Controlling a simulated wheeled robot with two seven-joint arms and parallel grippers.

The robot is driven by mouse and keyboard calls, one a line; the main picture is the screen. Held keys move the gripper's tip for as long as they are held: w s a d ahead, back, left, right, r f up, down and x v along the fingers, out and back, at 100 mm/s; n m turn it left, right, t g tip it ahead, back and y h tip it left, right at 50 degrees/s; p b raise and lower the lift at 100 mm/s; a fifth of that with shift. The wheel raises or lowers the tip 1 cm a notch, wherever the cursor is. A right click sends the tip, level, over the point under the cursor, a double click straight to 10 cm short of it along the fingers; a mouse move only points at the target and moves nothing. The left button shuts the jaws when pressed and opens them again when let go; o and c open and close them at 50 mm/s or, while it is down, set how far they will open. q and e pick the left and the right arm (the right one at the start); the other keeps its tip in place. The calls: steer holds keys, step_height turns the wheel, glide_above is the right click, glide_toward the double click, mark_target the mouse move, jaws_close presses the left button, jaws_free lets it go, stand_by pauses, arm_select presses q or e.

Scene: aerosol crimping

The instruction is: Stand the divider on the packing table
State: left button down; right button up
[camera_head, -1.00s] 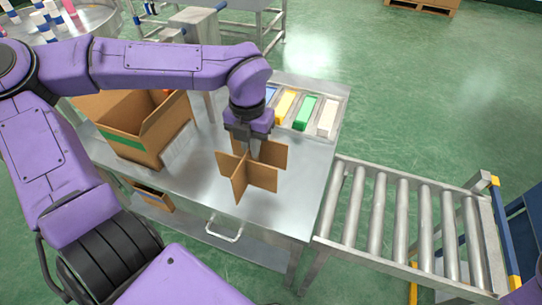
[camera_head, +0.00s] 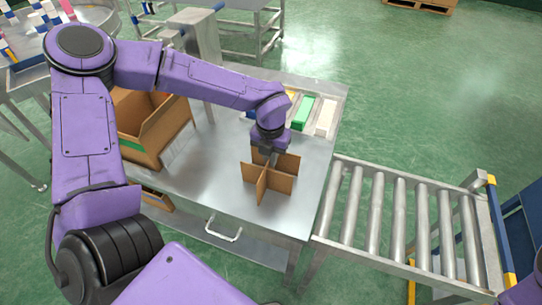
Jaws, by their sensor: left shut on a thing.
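The divider (camera_head: 272,180) is a brown cardboard cross of interlocking panels. It is upright at the right front part of the steel packing table (camera_head: 215,178). Its lower edges look to be at or very near the table top; I cannot tell whether they touch. My left gripper (camera_head: 272,158) points down from above and is shut on the divider at its upper middle. The gripper hides part of the divider's top. My right gripper is not in view; only a bit of purple arm shows at the right edge.
An open cardboard box (camera_head: 150,128) stands on the table to the left. Coloured blocks, among them a green one (camera_head: 303,112) and a white one (camera_head: 325,117), lie in a tray at the back right. A roller conveyor (camera_head: 400,215) adjoins the table's right side.

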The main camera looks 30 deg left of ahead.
arm_select(q)
steer(key=c, duration=1.2)
jaws_free()
steer(key=shift+c, duration=0.2)
step_height(320, 180, up, 12)
steer(key=shift+r, duration=0.2)
